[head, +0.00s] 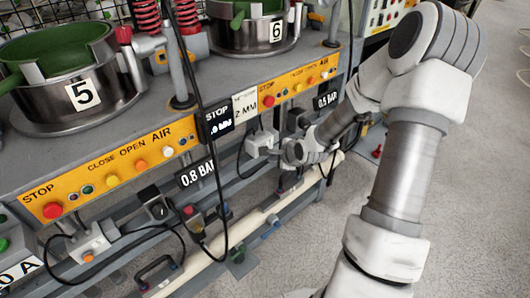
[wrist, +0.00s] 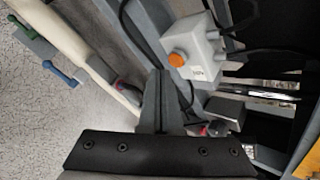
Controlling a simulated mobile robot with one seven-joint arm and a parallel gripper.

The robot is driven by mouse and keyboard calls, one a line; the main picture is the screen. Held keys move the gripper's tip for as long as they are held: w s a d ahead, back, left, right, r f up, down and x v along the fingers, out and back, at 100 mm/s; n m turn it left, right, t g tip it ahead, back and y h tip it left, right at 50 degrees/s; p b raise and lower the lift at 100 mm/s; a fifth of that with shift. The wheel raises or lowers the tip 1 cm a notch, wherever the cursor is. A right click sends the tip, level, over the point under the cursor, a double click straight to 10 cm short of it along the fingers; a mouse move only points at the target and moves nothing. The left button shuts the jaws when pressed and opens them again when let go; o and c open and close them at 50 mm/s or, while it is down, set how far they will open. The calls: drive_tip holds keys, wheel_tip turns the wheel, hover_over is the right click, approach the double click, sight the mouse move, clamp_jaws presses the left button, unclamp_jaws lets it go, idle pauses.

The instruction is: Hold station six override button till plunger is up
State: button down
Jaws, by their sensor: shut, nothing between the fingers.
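Station six (head: 275,32) is a metal pot with a green inside and a "6" plate, cut by the top edge in the head view. A light grey box (head: 262,141) hangs below its panel. In the wrist view a grey box (wrist: 204,45) with a round orange button (wrist: 176,60) and a small label is close ahead. My gripper (wrist: 159,74) is shut and empty, its tips just below and left of the button in the picture. I cannot tell whether they touch it. In the head view my arm hides part of this area. I cannot make out the plunger.
Station five (head: 83,95) stands at the left on the bench, above a yellow panel (head: 113,180) of coloured buttons. Another grey box (head: 90,243) hangs below it. Black cables, rails and a cream pipe (head: 215,265) run under the bench. Open floor lies to the right.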

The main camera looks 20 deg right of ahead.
drive_tip(key=shift+w, duration=0.1)
drive_tip(key=shift+w+a, duration=0.15)
drive_tip(key=shift+w, duration=0.15)
drive_tip(key=shift+w+a, duration=0.2)
drive_tip(key=shift+w, duration=0.3)
idle(0.6)
drive_tip(key=shift+s+d+p, duration=0.1)
drive_tip(key=shift+s+p, duration=0.05)
drive_tip(key=shift+p, duration=0.25)
drive_tip(key=shift+s+d+p, duration=0.2)
drive_tip(key=shift+s+p, duration=0.2)
drive_tip(key=shift+s, duration=0.3)
drive_tip(key=shift+s+d+p, duration=0.3)
drive_tip(key=shift+s+p, duration=0.1)
drive_tip(key=shift+s, duration=0.4)
drive_tip(key=shift+s+d+p, duration=0.3)
drive_tip(key=shift+s+p, duration=0.15)
drive_tip(key=shift+s, duration=0.35)
drive_tip(key=shift+s+d+p, duration=0.3)
drive_tip(key=shift+s+p, duration=0.1)
drive_tip(key=shift+s, duration=0.4)
drive_tip(key=shift+r, duration=0.1)
